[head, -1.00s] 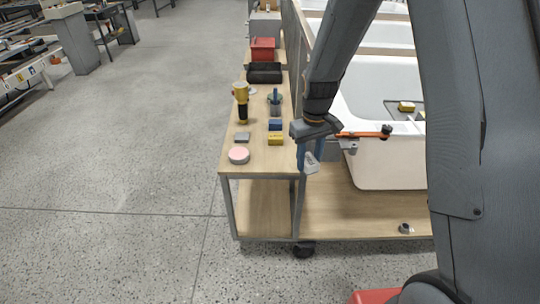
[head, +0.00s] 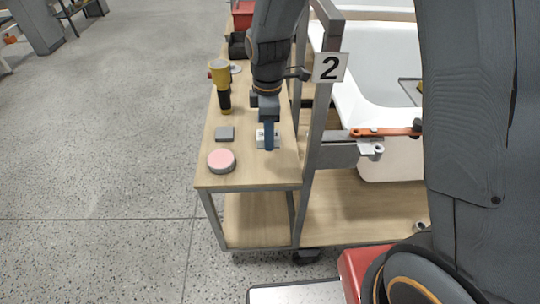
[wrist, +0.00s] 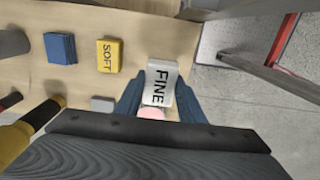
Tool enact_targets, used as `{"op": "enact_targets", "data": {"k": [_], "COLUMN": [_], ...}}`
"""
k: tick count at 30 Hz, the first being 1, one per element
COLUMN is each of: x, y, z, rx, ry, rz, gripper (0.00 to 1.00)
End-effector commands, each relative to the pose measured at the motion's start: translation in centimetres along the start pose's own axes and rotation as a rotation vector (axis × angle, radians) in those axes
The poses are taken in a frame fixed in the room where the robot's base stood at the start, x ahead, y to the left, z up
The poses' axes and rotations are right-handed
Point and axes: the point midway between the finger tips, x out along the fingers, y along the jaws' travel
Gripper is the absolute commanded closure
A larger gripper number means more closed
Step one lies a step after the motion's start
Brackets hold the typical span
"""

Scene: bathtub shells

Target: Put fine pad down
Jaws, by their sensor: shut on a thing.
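The fine pad is a white block marked FINE (wrist: 158,84). It sits between the two blue fingers of my gripper (wrist: 160,98) in the wrist view, and the gripper is shut on it. In the head view my gripper (head: 268,143) points down over the near part of the wooden cart top (head: 242,178), with the white pad (head: 261,138) partly hidden behind a finger. Whether the pad touches the wood or hangs just above it, I cannot tell.
A pink-topped round disc (head: 221,161), a grey block (head: 225,133) and a yellow-black power tool (head: 221,88) stand to the left. A yellow SOFT pad (wrist: 109,56) and a blue pad (wrist: 60,48) lie nearby. A grey post with sign 2 (head: 329,67) rises to the right.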

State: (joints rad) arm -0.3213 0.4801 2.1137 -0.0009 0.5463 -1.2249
Motion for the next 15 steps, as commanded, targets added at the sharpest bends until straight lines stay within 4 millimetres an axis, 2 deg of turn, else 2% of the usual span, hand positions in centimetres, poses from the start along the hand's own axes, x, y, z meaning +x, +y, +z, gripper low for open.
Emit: {"op": "enact_targets", "data": {"k": [6,11,15], "x": [3.7,5.0,6.9], "y": [0.0,0.1,0.0], "z": [0.7,0.7,0.7], "rx": [0.012,0.014,0.013], "ry": [-0.002,-0.001,-0.002], "rz": [-0.004,-0.003,-0.005], "gripper": [0.89,0.89,0.89]}}
